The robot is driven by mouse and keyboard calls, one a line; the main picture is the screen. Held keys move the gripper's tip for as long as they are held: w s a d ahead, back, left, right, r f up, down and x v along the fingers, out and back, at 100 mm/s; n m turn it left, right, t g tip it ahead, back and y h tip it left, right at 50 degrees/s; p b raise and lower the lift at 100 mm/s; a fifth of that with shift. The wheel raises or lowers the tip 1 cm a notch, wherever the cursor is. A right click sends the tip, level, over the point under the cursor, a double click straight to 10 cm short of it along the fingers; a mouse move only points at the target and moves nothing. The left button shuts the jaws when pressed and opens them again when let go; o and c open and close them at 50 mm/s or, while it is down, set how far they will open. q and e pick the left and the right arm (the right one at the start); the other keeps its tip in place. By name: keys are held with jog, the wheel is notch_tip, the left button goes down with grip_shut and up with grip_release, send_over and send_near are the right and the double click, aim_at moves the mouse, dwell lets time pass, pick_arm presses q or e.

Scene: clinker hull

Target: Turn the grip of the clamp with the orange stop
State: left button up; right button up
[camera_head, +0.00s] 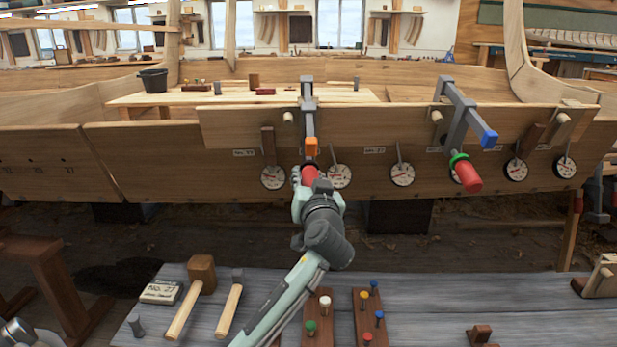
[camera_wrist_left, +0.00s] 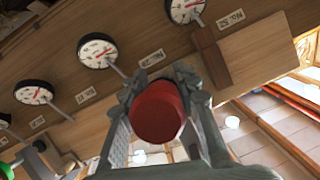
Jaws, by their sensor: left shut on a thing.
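The grey clamp (camera_head: 308,115) with the orange stop (camera_head: 311,147) hangs over the upper edge of the hull plank. Its red grip (camera_head: 310,174) points out toward me below the stop. My left gripper (camera_head: 309,186) is shut on this red grip, with its fingers on either side. In the left wrist view the round red end of the grip (camera_wrist_left: 158,112) sits between the two fingers. The gripper hides part of the grip in the head view.
A second clamp (camera_head: 458,115) with a blue stop (camera_head: 489,139), green collar and red grip (camera_head: 467,177) stands to the right. Several dial gauges (camera_head: 402,174) line the hull. Mallets (camera_head: 201,275) and pegged blocks (camera_head: 318,318) lie on the grey bench (camera_head: 440,300).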

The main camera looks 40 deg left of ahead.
pick_arm(q)
jog(key=shift+m+g+y, duration=0.3)
jog(key=shift+m+y, duration=0.3)
jog(key=shift+m, duration=0.1)
jog(key=shift+s+a+m+g+y, duration=0.1)
jog(key=shift+s+m+g+y, duration=0.05)
jog(key=shift+m+g+y, duration=0.2)
jog(key=shift+m+y, duration=0.25)
jog(key=shift+m, duration=0.1)
jog(key=shift+a+r+m+y+b, duration=0.1)
jog(key=shift+m+y+b, duration=0.2)
jog(key=shift+m+y, duration=0.15)
jog(key=shift+s+m+g, duration=0.1)
jog(key=shift+m+g, duration=0.15)
pick_arm(e)
jog(key=shift+a+r, duration=0.1)
jog(key=shift+r, duration=0.4)
pick_arm(q)
jog(key=shift+r+y, duration=0.1)
jog(key=shift+y, duration=0.15)
pick_arm(e)
jog(key=shift+s+r, duration=0.1)
jog(key=shift+r, duration=0.1)
jog(key=shift+d, duration=0.2)
